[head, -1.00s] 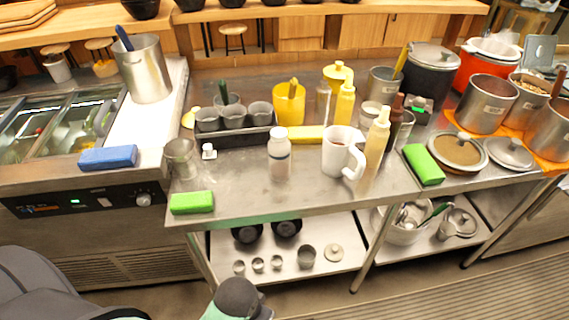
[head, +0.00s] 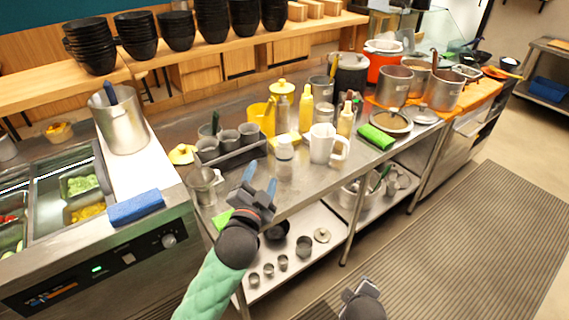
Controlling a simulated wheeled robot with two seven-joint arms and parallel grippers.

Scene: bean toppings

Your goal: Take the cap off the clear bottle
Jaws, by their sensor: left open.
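The clear bottle (head: 284,158) stands upright on the steel table, with its white cap (head: 284,140) on top. My left gripper (head: 261,178) is open and empty, just left of and in front of the bottle, apart from it. A dark part of my right arm (head: 362,300) shows low in the picture, over the floor; its fingers cannot be made out clearly.
A white pitcher (head: 322,145) stands close to the right of the bottle. A dark tray of cups (head: 232,158) is to its left and a yellow container (head: 262,116) is behind. A green sponge (head: 222,219) lies at the table's front edge, partly behind my left arm.

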